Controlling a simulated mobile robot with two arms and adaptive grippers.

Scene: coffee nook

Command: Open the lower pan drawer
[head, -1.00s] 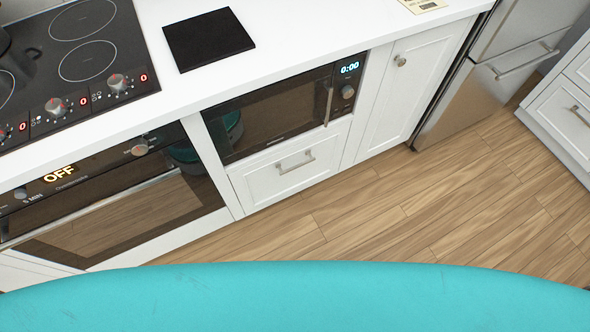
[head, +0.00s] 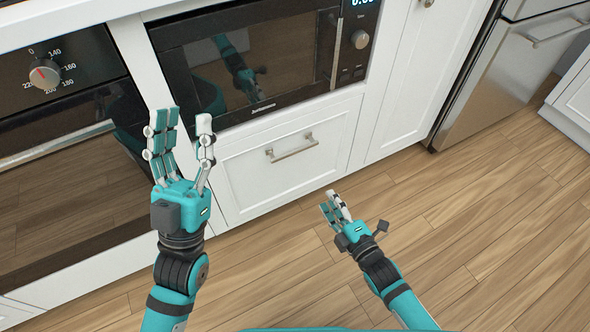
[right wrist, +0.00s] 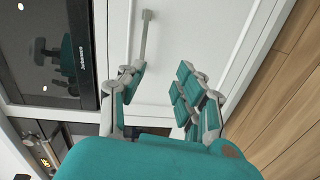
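A white drawer (head: 250,185) with a metal bar handle (head: 292,148) sits below the built-in microwave, and it is closed. My left gripper (head: 186,125) is open and empty, with its fingers up, in front of the strip between the oven and this drawer, left of the handle. My right gripper (head: 334,204) is in front of the drawer, below and to the right of the handle, and apart from it. In the right wrist view its fingers (right wrist: 160,88) are spread with nothing between them. The handle (right wrist: 146,35) shows beyond the fingertips there.
The microwave (head: 265,65) is above the drawer and the oven (head: 65,150) is to the left. A tall white cabinet door (head: 405,85) and a steel fridge (head: 500,80) are to the right. The wooden floor (head: 480,200) in front is clear.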

